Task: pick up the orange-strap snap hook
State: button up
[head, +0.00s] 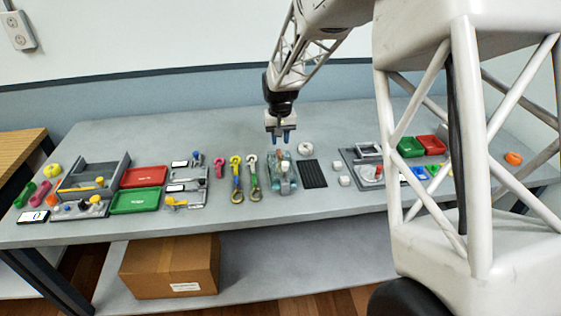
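Two strap-and-hook pieces lie side by side on the grey table. The left one (237,182) has a yellowish top end, a blue-green strap and a brass-coloured lower end. The right one (254,178) has a grey top end, a yellow and blue strap and a brass-coloured lower end. I cannot make out an orange strap on either at this size. My gripper (280,137) points down above the table, to the right of and behind both pieces.
A pink hook (219,166) lies left of the straps. A grey-green fixture (282,177) stands close on their right, under my gripper. Red (140,177) and green (135,200) trays are farther left. A black ribbed mat (313,174) lies to the right. Bare table (225,222) runs along the front.

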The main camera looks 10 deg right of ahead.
aim_at(280, 154)
jog(key=shift+f, duration=0.7)
jog(key=shift+f, duration=0.1)
jog(key=shift+f, duration=2.5)
grip_shut()
